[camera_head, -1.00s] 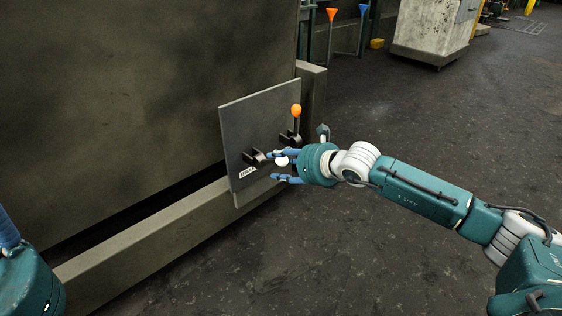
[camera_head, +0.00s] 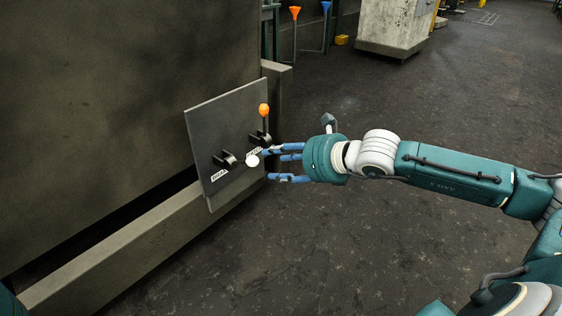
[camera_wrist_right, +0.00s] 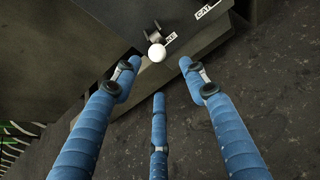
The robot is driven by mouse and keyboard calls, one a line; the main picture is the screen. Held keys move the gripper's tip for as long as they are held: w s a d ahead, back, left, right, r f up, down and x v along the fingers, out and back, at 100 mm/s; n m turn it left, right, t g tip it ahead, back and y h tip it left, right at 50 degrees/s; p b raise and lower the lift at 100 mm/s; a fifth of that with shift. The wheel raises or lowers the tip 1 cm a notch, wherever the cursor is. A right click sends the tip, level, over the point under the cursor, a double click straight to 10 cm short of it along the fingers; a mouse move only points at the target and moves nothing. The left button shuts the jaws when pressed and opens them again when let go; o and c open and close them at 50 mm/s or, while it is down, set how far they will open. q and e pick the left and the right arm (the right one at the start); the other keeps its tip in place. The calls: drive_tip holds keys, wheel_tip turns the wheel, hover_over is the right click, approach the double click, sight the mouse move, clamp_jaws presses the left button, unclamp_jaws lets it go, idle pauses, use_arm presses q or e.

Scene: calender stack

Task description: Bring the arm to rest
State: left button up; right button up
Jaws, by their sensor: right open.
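My right gripper (camera_head: 269,164) has blue fingers and a teal body. It is open and empty just to the right of a grey lever panel (camera_head: 208,127). A lever with a white ball knob (camera_head: 252,161) points out from the panel, close in front of the fingertips. In the right wrist view the white knob (camera_wrist_right: 157,53) lies beyond the spread fingers (camera_wrist_right: 160,78), not gripped. A second lever with an orange knob (camera_head: 264,110) stands upright above and to the right. My left gripper is out of view; only a bit of teal arm shows at the bottom left corner.
The panel is mounted on a large dark machine (camera_head: 110,90) with a low beam (camera_head: 120,258) along its base. A stained pale block (camera_head: 392,26) and orange and blue funnel-topped stands (camera_head: 325,12) are at the back.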

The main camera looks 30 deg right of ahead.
drive_tip(key=shift+s+r, duration=0.2)
drive_tip(key=shift+s, duration=0.1)
idle(0.4)
